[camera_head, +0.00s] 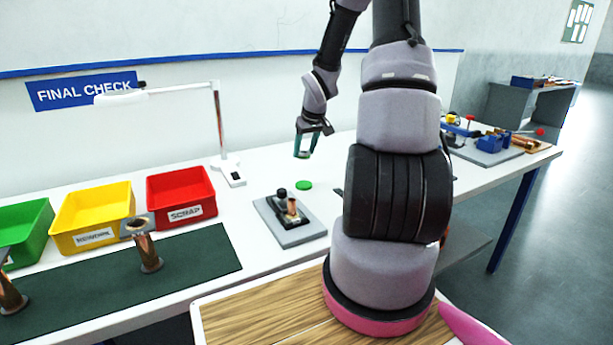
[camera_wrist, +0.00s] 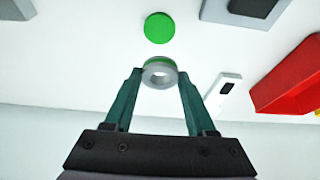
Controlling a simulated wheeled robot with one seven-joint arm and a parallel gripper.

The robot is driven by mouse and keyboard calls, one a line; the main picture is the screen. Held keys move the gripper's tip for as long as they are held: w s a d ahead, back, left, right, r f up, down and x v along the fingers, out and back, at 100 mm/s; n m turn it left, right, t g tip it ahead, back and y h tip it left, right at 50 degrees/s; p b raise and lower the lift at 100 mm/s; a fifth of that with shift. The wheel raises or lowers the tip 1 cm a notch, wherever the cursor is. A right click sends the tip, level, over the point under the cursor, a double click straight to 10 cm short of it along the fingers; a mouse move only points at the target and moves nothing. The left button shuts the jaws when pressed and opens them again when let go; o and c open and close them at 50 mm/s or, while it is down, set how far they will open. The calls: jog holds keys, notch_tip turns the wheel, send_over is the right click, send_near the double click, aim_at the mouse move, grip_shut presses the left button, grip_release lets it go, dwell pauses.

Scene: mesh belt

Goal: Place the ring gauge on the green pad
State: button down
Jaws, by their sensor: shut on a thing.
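My gripper (camera_head: 307,150) is above the white table, near the wall side of the green pad (camera_head: 304,185).
A grey plate (camera_head: 297,234) with a small fixture stands in front of the pad. A lamp base (camera_head: 231,176) and the red scrap bin (camera_head: 181,197) are to the left. Yellow (camera_head: 92,217) and green bins stand farther left. The table around the pad is clear.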

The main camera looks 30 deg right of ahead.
send_over(303, 183)
jog(key=s, duration=0.2)
jog(key=f, duration=0.6)
jog(key=shift+w, duration=0.25)
jog(key=shift+f, duration=2.05)
jog(key=shift+c, duration=1.1)
grip_release()
jog(key=shift+f, duration=0.1)
